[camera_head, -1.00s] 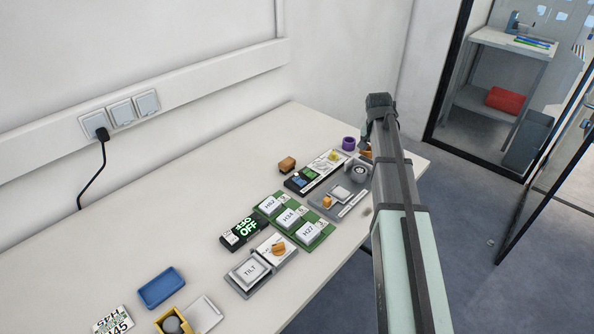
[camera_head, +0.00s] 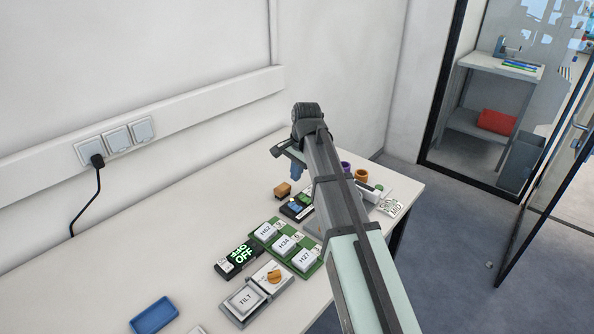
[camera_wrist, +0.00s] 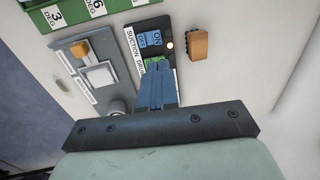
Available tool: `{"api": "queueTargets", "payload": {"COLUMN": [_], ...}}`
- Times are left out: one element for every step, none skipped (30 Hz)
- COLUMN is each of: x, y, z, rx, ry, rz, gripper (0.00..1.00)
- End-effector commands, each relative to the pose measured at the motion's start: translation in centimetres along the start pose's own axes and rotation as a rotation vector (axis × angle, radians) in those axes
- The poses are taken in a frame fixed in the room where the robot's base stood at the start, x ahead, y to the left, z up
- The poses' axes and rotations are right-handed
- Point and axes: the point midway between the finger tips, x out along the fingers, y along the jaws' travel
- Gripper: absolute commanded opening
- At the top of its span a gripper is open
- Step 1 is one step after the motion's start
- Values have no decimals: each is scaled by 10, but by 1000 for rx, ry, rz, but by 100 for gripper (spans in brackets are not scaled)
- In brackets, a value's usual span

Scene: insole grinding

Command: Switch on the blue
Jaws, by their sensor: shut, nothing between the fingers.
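A dark panel (camera_wrist: 169,50) has a blue ON/OFF switch (camera_wrist: 149,39) and a green switch (camera_wrist: 152,61) beside it. A white label with partly readable print, "SUCTION", runs along the panel. The panel is partly covered by my arm in the head view, where the blue switch (camera_head: 296,207) is small. My gripper (camera_wrist: 157,66) has blue fingers, shut and empty. In the wrist view the fingertips overlap the edge of the green switch, with the blue switch just beyond them. In the head view my gripper (camera_head: 297,178) appears above the table behind the panel. I cannot tell any contact.
An orange-brown block (camera_wrist: 198,43) lies beside the panel. A grey unit (camera_wrist: 92,70) with an orange knob is on its other side. Green label modules (camera_head: 284,244), an OFF display (camera_head: 240,257) and a TILT unit (camera_head: 245,299) stand nearer. Table space toward the wall is free.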

Motion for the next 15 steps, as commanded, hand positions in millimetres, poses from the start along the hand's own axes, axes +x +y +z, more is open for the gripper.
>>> {"api": "queueTargets", "payload": {"x": [10,14,20,24,29,35,40,44,50,55,59,65,69,73,78], "y": [1,1,1,1,1,1,1,1,1,1,1,1,1,1,1], "z": [0,0,0,0,0,0,0,0,0,0,0,0,0,0,0], "rx": [0,0,0,-1,0,-1,-1,-1,-1,-1,-1,-1,-1,-1,-1], "ry": [-2,-1,0,-1,-1,-1,0,0,0,-1,0,0,0,0,0], "rz": [3,3,2,2,2,3,2,2,2,3,2,1,2,2,2], "gripper": [0,0,0,0,0,0,0,0,0,0,0,0,0,0,0]}}
